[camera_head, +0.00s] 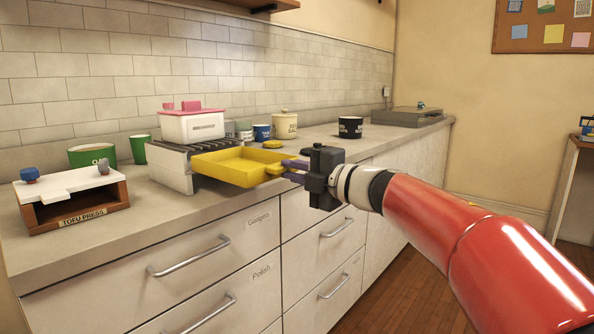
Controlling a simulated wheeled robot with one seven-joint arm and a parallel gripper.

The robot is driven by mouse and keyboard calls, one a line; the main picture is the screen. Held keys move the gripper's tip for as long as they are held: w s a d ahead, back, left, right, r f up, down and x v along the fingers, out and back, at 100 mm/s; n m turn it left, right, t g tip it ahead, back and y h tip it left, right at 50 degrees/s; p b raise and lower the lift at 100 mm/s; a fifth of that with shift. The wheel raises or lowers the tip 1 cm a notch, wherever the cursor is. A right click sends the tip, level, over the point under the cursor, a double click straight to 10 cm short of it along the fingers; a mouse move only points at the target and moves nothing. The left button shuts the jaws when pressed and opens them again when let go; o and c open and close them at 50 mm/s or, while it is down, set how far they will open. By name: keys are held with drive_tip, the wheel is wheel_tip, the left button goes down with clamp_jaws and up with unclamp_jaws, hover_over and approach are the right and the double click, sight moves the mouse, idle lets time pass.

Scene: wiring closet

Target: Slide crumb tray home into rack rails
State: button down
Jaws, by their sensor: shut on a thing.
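The yellow crumb tray (232,171) is shallow and looks roughly level. My gripper (292,171) is shut on the tray's front handle at the right. A white box with a pink lid (192,122) stands on or just behind the rack.
A tofu press (75,198) stands left of the rack, with green cups (92,156) behind it. Jars and a dark mug (350,127) stand to the right along the counter. Drawers with bar handles (188,256) lie below. The counter (150,217) in front of the rack is bare.

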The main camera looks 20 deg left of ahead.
approach(245, 169)
drive_tip(key=shift+w+a+r, duration=0.1)
drive_tip(key=shift+a+r, duration=0.1)
drive_tip(key=shift+r, duration=0.4)
drive_tip(key=shift+a+r, duration=0.2)
drive_tip(key=shift+r, duration=0.4)
idle(0.5)
drive_tip(key=shift+a, duration=0.15)
idle(0.5)
drive_tip(key=shift+x, duration=4.3)
drive_tip(key=shift+w+a, duration=0.1)
drive_tip(key=shift+a, duration=0.05)
